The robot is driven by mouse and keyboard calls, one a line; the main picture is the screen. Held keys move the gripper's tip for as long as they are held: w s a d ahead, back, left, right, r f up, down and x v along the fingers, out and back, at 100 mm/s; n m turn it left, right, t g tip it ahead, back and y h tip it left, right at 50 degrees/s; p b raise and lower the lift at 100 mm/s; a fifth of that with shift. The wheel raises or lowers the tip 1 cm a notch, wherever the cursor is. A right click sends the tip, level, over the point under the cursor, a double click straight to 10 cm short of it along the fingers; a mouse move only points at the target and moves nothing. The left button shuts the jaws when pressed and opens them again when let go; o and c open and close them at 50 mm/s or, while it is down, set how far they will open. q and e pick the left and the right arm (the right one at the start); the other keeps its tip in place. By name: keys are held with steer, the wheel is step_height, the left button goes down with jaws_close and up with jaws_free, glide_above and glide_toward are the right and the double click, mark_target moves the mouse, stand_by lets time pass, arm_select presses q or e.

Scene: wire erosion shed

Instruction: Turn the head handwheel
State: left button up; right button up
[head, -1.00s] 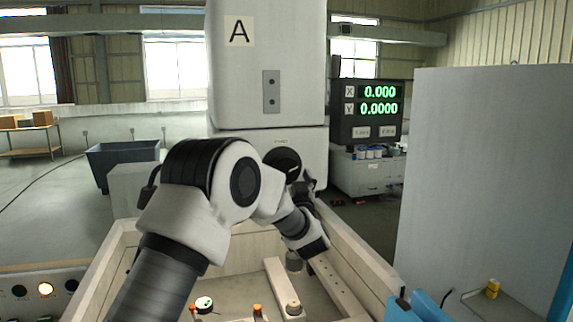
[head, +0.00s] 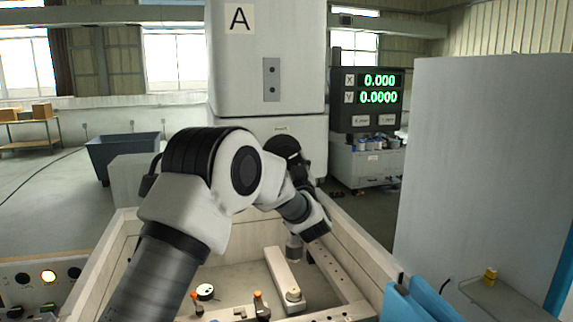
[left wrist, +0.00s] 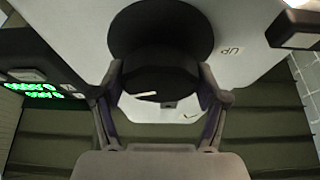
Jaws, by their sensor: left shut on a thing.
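The head handwheel (head: 279,146) is a black round knob on the front of the pale machine head, partly hidden by my left gripper in the head view. My left gripper (head: 296,168) is at the knob's lower right in that view. In the left wrist view, the handwheel (left wrist: 160,78) shows as a wide dark disc with a thick black hub bearing a short white mark. The two fingers of my left gripper (left wrist: 160,85) are shut on the hub, one on each side. My right gripper is not in view.
The machine head (head: 266,60) carries an A label. Below my arm is a pale open tank (head: 335,240) with fixtures and small knobs inside. A grey panel (head: 480,160) stands at the right.

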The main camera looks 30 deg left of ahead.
arm_select(q)
steer(key=n+g+b, duration=0.1)
steer(key=n+b, duration=0.1)
steer(key=n+g+y+b, duration=0.1)
steer(key=n+b, duration=0.1)
steer(key=n+g+b, duration=0.1)
steer(key=n+b, duration=0.1)
steer(key=n, duration=0.1)
steer(key=shift+f+y, duration=0.25)
steer(key=shift+y, duration=0.15)
steer(key=shift+n+g+b, duration=0.4)
steer(key=shift+n, duration=0.2)
steer(key=n, duration=0.1)
steer(key=n+g+b, duration=0.1)
steer(key=n, duration=0.1)
steer(key=n+g, duration=0.1)
steer(key=shift+w+d+r+n+y+b, duration=0.1)
steer(key=shift+r+n+y+b, duration=0.2)
steer(key=shift+n+b, duration=0.1)
steer(key=shift+r+n+g+b, duration=0.15)
steer(key=shift+n+g, duration=0.4)
steer(key=shift+n, duration=0.55)
steer(key=shift+n+g+b, duration=0.15)
steer(key=shift+n+g, duration=0.4)
steer(key=shift+n, duration=0.55)
steer(key=o, duration=1.1)
steer(key=shift+o, duration=0.3)
steer(key=shift+w, duration=0.2)
